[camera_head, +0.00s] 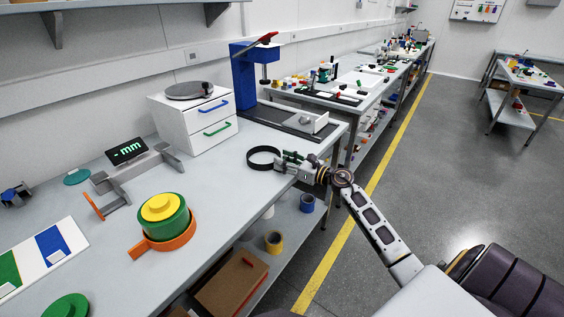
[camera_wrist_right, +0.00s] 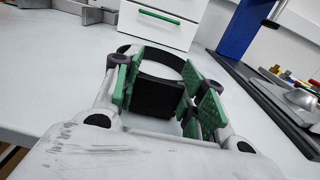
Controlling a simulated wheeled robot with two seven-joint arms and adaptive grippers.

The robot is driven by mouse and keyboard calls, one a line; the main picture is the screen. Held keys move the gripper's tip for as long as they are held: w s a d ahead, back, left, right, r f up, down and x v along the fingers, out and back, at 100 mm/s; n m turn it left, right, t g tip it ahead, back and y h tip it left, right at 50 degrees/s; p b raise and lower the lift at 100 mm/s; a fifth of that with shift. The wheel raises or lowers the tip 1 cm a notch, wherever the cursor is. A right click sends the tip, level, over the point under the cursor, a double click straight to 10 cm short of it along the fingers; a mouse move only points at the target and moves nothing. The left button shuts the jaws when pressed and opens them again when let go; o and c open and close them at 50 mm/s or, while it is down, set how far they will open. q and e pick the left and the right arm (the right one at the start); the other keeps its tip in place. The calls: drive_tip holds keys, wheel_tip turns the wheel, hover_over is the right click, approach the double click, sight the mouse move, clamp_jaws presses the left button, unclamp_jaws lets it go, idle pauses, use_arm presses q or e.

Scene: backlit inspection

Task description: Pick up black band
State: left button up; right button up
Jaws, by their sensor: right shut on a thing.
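The black band (camera_head: 264,158) is a ring at the right end of the workbench, in front of the white drawer unit. My right gripper (camera_head: 287,161) reaches it from the right, low over the bench. In the right wrist view the band (camera_wrist_right: 157,94) has its near wall between the green pads of my right gripper (camera_wrist_right: 160,92), which is shut on it. The far part of the ring shows beyond the fingers. I cannot tell whether the band touches the bench. My left gripper is not in view.
The white drawer unit (camera_head: 200,128) stands behind the band, beside a blue column stand (camera_head: 243,80). An orange tray (camera_head: 168,243) holding green and yellow discs (camera_head: 162,210) lies nearer on the bench. The bench between is clear.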

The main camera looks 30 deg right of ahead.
drive_tip(key=shift+r, duration=0.95)
drive_tip(key=shift+r+p, duration=0.35)
drive_tip(key=shift+r, duration=0.5)
drive_tip(key=shift+s+d+f, duration=0.2)
drive_tip(key=shift+s+f, duration=0.05)
drive_tip(key=shift+s, duration=0.2)
use_arm(q)
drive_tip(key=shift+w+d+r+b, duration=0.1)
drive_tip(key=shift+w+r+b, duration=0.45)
drive_tip(key=shift+b, duration=0.15)
use_arm(e)
drive_tip(key=v, duration=1.7)
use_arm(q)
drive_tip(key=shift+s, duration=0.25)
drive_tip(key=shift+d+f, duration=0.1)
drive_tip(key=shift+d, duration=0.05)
